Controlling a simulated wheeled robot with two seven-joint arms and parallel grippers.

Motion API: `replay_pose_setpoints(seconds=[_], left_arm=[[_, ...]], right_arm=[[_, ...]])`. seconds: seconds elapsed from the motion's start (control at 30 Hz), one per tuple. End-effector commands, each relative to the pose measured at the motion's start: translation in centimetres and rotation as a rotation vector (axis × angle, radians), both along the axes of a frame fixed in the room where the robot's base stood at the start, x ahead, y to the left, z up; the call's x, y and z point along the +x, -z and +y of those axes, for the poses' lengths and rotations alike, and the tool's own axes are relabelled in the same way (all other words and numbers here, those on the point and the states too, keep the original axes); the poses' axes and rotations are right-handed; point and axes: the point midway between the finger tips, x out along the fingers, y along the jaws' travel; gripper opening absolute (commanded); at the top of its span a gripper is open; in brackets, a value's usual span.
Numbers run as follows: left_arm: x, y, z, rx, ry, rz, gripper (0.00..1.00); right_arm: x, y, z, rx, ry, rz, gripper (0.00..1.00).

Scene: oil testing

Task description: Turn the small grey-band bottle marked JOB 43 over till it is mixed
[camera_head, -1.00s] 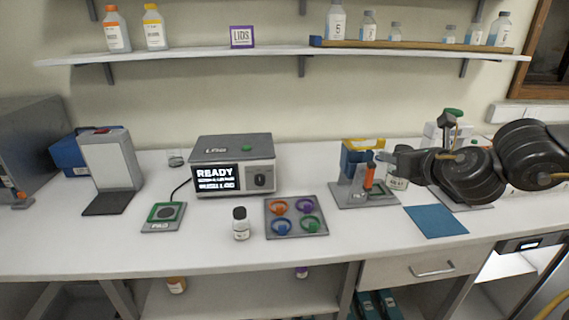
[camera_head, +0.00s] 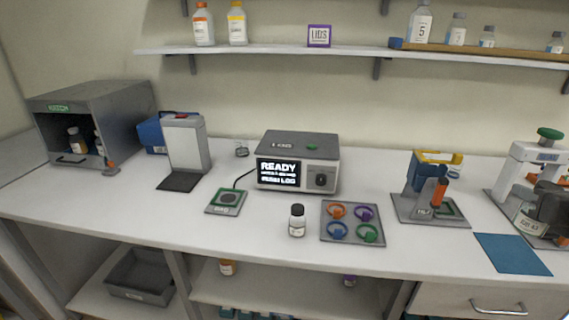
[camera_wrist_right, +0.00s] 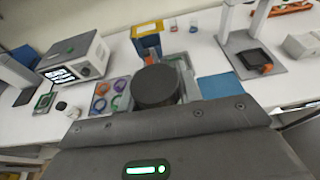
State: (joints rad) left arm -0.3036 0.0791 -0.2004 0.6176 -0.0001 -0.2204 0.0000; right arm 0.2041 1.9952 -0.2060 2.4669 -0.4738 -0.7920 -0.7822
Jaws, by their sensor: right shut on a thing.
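A bottle (camera_head: 525,221) with a white label shows at the right edge of the head view, tilted. The label seems to read JOB 43, but it is small. My right gripper (camera_head: 546,212) is shut on it, above the bench behind the blue mat; the arm is cut off by the picture edge. In the right wrist view a round dark cap (camera_wrist_right: 155,86) faces the camera, and the body below it is mostly hidden. A grey band cannot be made out. My left gripper is not in view.
A black-capped bottle (camera_head: 297,221) stands by a tray of coloured rings (camera_head: 352,238). Behind are a READY-display machine (camera_head: 297,160) and a pad (camera_head: 227,201). A stand with an orange handle (camera_head: 430,204), a white press (camera_head: 530,165) and a blue mat (camera_head: 512,254) are on the right.

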Motion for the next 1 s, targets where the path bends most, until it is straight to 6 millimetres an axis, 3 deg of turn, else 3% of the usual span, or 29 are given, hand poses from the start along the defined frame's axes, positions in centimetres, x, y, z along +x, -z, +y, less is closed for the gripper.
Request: replay_pose_setpoints(seconds=[0.13,0.5,0.83,1.0], left_arm=[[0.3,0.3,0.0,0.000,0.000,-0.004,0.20],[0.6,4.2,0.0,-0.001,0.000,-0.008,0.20],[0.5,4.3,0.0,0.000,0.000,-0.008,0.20],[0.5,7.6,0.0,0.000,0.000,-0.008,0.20]], right_arm=[[0.1,-0.1,0.0,0.096,0.000,-0.025,0.12],[0.0,0.3,0.0,0.554,-0.001,-0.106,0.12],[0.0,0.0,0.0,0.598,0.000,-0.111,0.12],[0.0,0.9,-0.1,0.830,-0.002,-0.158,0.12]])
